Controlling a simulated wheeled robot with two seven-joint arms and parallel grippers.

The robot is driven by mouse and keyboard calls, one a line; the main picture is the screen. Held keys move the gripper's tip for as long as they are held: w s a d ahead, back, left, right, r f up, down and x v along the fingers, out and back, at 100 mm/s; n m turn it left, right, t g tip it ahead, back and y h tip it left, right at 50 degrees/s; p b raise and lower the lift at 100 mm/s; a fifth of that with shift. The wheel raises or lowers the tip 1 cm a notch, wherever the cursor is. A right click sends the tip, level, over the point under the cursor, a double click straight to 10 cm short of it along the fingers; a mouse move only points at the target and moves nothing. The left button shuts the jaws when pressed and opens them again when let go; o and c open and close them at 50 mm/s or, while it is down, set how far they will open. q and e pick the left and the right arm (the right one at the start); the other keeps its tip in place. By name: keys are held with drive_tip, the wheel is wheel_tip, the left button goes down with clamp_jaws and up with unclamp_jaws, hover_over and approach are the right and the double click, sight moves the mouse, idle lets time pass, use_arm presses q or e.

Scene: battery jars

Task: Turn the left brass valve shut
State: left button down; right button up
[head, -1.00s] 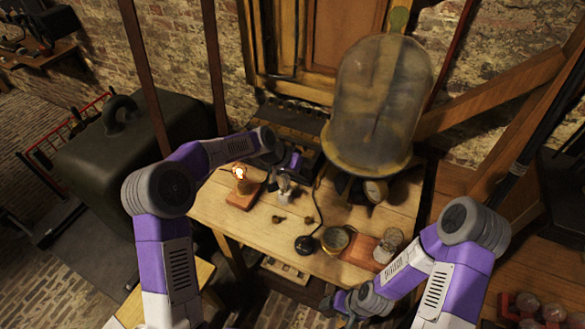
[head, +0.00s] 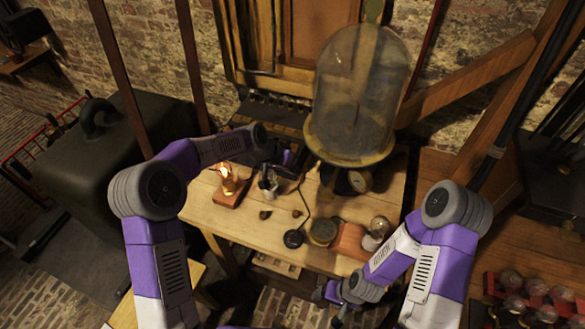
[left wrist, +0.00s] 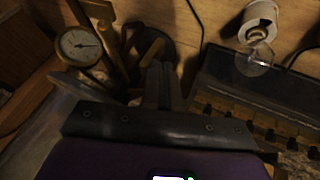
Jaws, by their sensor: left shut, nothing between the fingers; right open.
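The large glass bell jar (head: 362,85) stands on a brass-rimmed stand at the back right of the wooden table. A round gauge (head: 358,181) sits under it; a white-faced gauge (left wrist: 78,45) shows in the left wrist view. Beside that is a brass-coloured upright fitting (left wrist: 108,35) and a tan lever-like piece (left wrist: 150,52), which may be the valve handle. My left gripper (left wrist: 163,78) is shut and empty, its tips close to that piece; contact cannot be told. In the head view my left gripper (head: 287,160) is left of the stand. My right gripper (head: 332,293) is open at the table's front edge.
A lit bulb on a wooden block (head: 229,190), a small glass-topped item (head: 268,186), a black disc with a cable (head: 293,239), a round tin (head: 322,232) and a glass jar (head: 379,232) are on the table (head: 225,222). A dark ridged box (head: 270,115) stands behind.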

sight(305, 174)
use_arm(q)
drive_tip(key=shift+s+d+r+y, duration=0.1)
drive_tip(key=shift+d+r+y, duration=0.2)
drive_tip(key=shift+y, duration=0.5)
drive_tip(key=d+t+y+b, duration=0.1)
drive_tip(key=y, duration=0.2)
drive_tip(key=s+d+m+t+y+b, duration=0.1)
drive_tip(key=y, duration=0.2)
drive_tip(key=d+m+t+y+b, duration=0.1)
drive_tip(key=d+y+b, duration=0.1)
drive_tip(key=shift+s+f+t+y, duration=0.1)
drive_tip(key=shift+s+t+y, duration=0.05)
drive_tip(key=shift+t+y, duration=0.2)
drive_tip(key=y+b, duration=0.1)
drive_tip(key=y, duration=0.1)
drive_tip(key=d+f+m+t+y+b, duration=0.1)
drive_tip(key=y, duration=0.1)
drive_tip(key=shift+s+d+t, duration=0.15)
drive_tip(key=shift+s+t, duration=0.05)
drive_tip(key=shift+t, duration=0.05)
drive_tip(key=shift+d+b, duration=0.1)
drive_tip(key=shift+b, duration=0.2)
drive_tip(key=shift+d+f, duration=0.1)
idle(0.4)
